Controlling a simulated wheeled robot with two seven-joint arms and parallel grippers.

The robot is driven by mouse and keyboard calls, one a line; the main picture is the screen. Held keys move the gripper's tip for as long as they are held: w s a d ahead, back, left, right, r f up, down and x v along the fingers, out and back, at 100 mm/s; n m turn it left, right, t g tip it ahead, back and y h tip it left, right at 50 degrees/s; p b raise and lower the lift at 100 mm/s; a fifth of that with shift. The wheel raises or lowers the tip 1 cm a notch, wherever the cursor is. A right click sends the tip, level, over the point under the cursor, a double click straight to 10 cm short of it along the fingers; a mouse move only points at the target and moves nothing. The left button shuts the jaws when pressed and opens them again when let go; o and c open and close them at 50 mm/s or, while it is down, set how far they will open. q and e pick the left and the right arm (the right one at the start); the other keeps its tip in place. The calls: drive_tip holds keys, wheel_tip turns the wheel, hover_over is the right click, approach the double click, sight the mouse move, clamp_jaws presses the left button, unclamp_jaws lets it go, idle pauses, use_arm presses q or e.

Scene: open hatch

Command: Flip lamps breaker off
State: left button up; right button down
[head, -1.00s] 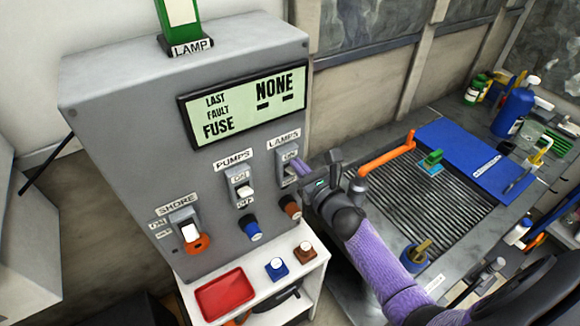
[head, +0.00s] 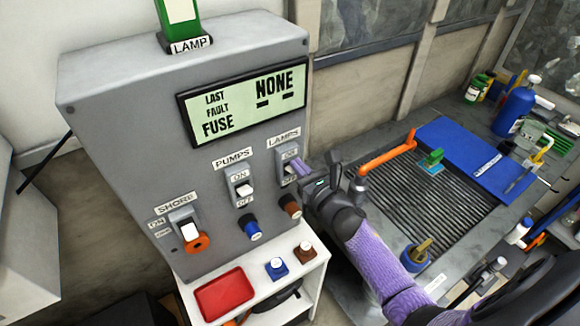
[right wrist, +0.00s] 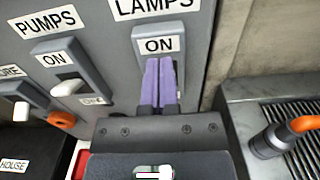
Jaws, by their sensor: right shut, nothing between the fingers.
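The lamps breaker (head: 287,160) is the right-hand switch on the grey panel (head: 120,130), under the LAMPS label. In the right wrist view its plate (right wrist: 158,44) shows ON at the top. My right gripper (head: 300,169) is shut and empty, its purple fingers (right wrist: 160,82) together in front of this breaker. The fingers hide the breaker's lever and lower label, so I cannot tell the lever's position or whether they touch it. My left gripper is not in view.
The pumps breaker (head: 241,188) is left of the lamps breaker, and the shore breaker (head: 187,230) further left. Blue (head: 252,229) and brown (head: 291,206) fuse knobs sit below. A white shelf (head: 312,262) with a red tray (head: 224,293) stands under the panel. A ribbed bench is at right.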

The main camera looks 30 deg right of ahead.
drive_tip(key=shift+s+f+b, duration=0.2)
drive_tip(key=shift+f+b, duration=0.35)
drive_tip(key=shift+f, duration=0.05)
drive_tip(key=shift+s+f+b, duration=0.2)
drive_tip(key=shift+f+b, duration=0.3)
drive_tip(key=shift+f, duration=0.1)
idle(0.4)
drive_tip(key=shift+f+b, duration=0.3)
drive_tip(key=shift+b, duration=0.05)
drive_tip(key=shift+r, duration=0.2)
drive_tip(key=shift+r+p, duration=0.25)
drive_tip(key=shift+p, duration=0.05)
drive_tip(key=s, duration=0.7)
drive_tip(key=shift+d+p, duration=0.3)
drive_tip(key=shift+p, duration=0.1)
